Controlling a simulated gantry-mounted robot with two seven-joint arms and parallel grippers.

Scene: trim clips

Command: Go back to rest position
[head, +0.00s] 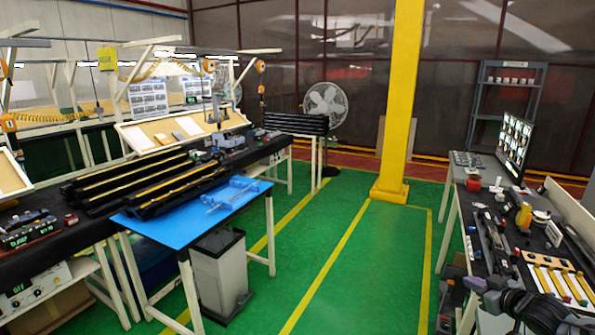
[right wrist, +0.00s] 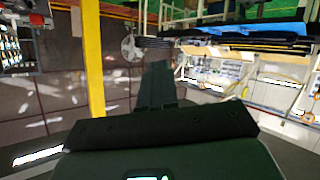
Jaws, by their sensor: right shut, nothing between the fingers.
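My right gripper (head: 472,284) is at the lower right of the head view, over the near part of the right-hand workbench (head: 450,217). In the right wrist view its fingers (right wrist: 159,70) are together, with nothing between them. That view is upside down, and nothing touches the fingertips. My left gripper and left arm are not in the head view. Long black trim pieces (head: 148,189) with yellow strips lie at the left, partly over a blue-topped table (head: 172,225). A light blue fixture (head: 231,193) lies on that table.
The right-hand bench carries tools, a block with yellow-handled items (head: 556,279) and a monitor (head: 514,142). A yellow column (head: 402,100) stands in the middle back. A grey bin (head: 219,272) is under the blue table. The green floor (head: 370,270) between the benches is clear.

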